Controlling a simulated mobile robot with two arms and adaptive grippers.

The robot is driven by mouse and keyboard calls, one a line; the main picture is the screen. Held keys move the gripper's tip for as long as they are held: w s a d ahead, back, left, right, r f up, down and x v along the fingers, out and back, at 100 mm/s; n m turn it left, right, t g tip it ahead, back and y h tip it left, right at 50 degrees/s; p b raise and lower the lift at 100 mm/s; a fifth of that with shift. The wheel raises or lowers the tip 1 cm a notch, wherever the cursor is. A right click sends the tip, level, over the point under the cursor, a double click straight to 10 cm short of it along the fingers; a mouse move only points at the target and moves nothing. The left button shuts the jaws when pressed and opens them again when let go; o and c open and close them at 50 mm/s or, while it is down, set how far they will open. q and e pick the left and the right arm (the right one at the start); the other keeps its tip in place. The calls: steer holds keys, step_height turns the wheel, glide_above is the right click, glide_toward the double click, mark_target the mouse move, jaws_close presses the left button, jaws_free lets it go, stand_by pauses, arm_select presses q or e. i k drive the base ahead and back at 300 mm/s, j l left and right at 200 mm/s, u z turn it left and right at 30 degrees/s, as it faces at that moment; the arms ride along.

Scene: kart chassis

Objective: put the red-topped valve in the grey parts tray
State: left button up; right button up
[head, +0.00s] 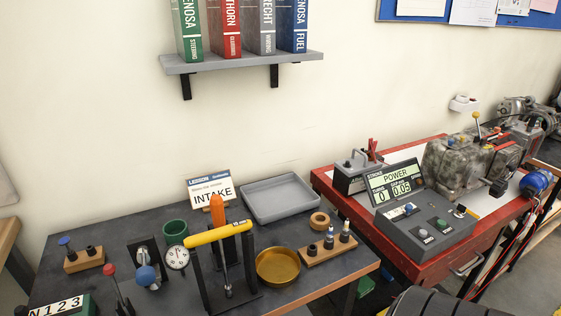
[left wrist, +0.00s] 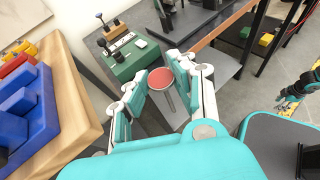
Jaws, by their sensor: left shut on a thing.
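In the left wrist view the round red top of the red-topped valve (left wrist: 161,78) sits between the fingers of my left gripper (left wrist: 166,82), which is shut on the valve. A thin grey stem shows below the top. A red knob on a dark stem (head: 108,268) stands at the lower left of the head view; I cannot tell whether it is the same valve. The grey parts tray (head: 280,198) lies empty at the back right of the dark table. My right gripper (left wrist: 288,104) shows at the right of the wrist view, too small to read; neither gripper shows in the head view.
A black stand with a yellow handle (head: 218,233) and an orange-topped piece (head: 217,210) rise in front of the tray's left side. An INTAKE sign (head: 212,191), green cup (head: 175,230), brass bowl (head: 278,266) and wooden block (head: 328,250) stand nearby.

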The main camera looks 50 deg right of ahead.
mark_target(275, 206)
steer(key=z, duration=0.4)
steer(key=k+z, duration=0.15)
steer(key=z, duration=0.7)
steer(key=k+l, duration=0.05)
